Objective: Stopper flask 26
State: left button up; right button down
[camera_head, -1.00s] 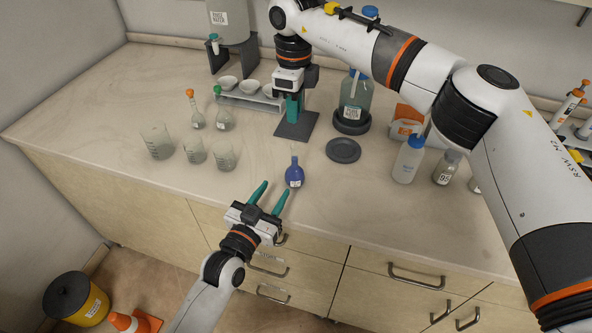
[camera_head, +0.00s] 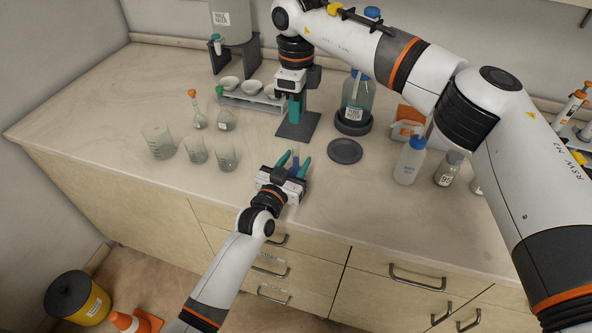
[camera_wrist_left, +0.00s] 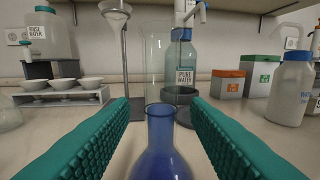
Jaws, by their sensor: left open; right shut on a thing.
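The blue flask (camera_wrist_left: 161,155) stands upright on the bench with an open, unstoppered neck. Its number cannot be read now. In the head view its neck (camera_head: 296,157) shows between the fingers of my left gripper (camera_head: 292,164). That gripper is open, with one finger on each side of the neck and gaps to both in the left wrist view. My right gripper (camera_head: 295,110) points down over a dark stand plate (camera_head: 285,131) farther back. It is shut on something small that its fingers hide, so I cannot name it.
A dark round disc (camera_head: 345,151) lies to the right. Behind it is a pure water bottle (camera_head: 357,97). A blue-capped bottle (camera_head: 409,162) stands farther right.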

pick_arm(q)
jog(key=shift+w+d, duration=0.2)
jog(key=shift+w, duration=0.1)
grip_shut()
pick_arm(e)
jog(key=shift+f, duration=2.45)
jog(key=shift+f, duration=0.9)
jog(key=shift+f, duration=0.6)
